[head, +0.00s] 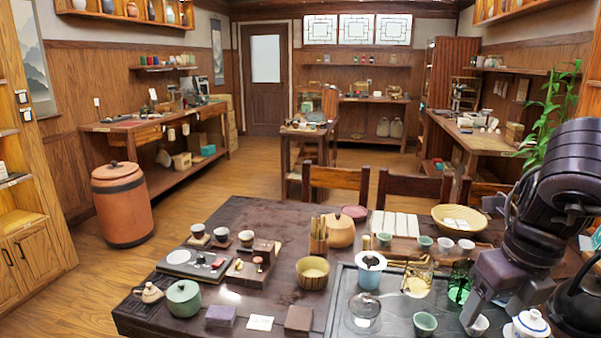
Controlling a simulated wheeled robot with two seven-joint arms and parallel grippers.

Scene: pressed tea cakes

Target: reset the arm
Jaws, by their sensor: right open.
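My right arm comes in from the right edge, and its dark gripper (486,316) hangs over the right part of the tea tray (343,300). The gripper is open, pointing down and to the left. Small cups and a white lidded pot (527,325) with blue bands are close by it in the picture; I cannot tell how high above them it is. A green glass (459,288) shows just left of it. The arm hides part of the table's right side. My left gripper is not in view.
The dark table (260,216) is crowded: a green lidded pot (183,298), a wooden bowl (313,273), a blue-and-white pot (369,272), a woven basket (461,219), several cups. A black kettle (578,305) stands at far right. Chairs (337,178) line the far edge.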

